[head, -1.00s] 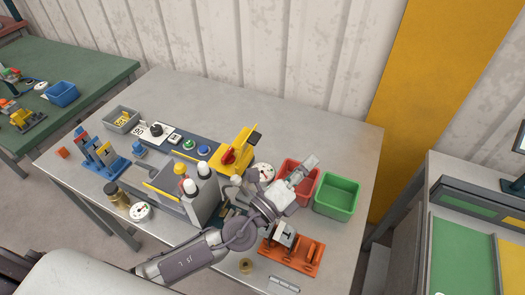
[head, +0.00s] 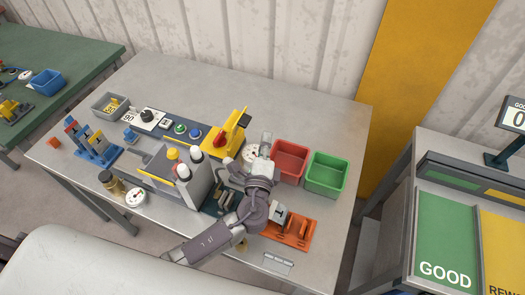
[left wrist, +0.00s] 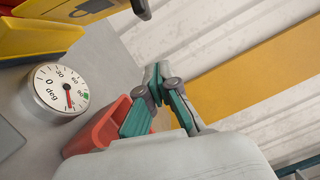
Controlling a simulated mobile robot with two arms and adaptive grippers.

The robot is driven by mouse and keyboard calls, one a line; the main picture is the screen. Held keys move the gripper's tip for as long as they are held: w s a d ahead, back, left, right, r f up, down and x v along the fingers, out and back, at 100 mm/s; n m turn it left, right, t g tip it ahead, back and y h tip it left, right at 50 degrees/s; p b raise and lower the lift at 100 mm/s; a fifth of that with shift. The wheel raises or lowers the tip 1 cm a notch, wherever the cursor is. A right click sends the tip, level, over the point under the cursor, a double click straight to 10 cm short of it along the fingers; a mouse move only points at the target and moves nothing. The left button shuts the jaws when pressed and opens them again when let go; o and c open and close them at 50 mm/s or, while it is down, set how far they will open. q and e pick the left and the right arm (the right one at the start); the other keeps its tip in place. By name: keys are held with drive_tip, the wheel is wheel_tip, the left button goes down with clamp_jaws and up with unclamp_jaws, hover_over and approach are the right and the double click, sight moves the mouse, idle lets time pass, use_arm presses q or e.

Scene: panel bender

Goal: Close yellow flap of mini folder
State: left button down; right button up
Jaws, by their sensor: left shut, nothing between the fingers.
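A grey machine block (head: 188,188) with yellow strips along its edges stands in the middle of the grey table. A yellow device (head: 222,138) with a red part and a black-tipped lever stands behind it to the right. I cannot tell for certain which of these is the mini folder or its flap. My left gripper (head: 265,143) is shut and empty, right of the yellow device and beside the red bin. In the left wrist view its fingers (left wrist: 157,72) show in front of the wall, with part of a yellow body (left wrist: 40,38) at top left. My right gripper is not in view.
A white angle dial (left wrist: 60,88) lies near my gripper. Red (head: 291,160) and green (head: 327,175) bins stand to the right. An orange fixture (head: 290,232) is at the front right. A grey bin (head: 110,104) and blue stand (head: 95,142) are at left.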

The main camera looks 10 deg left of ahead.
sight(245, 125)
use_arm(q)
drive_tip(key=a, duration=0.1)
drive_tip(key=w+a+p, duration=0.1)
drive_tip(key=a+r+p, duration=0.1)
drive_tip(key=a, duration=0.1)
drive_tip(key=shift+w, duration=0.3)
drive_tip(key=shift+w+a+r+b, duration=0.1)
drive_tip(key=shift+a+r+b, duration=0.45)
drive_tip(key=shift+a, duration=0.5)
drive_tip(key=shift+a+r, duration=0.15)
drive_tip(key=shift+r, duration=0.15)
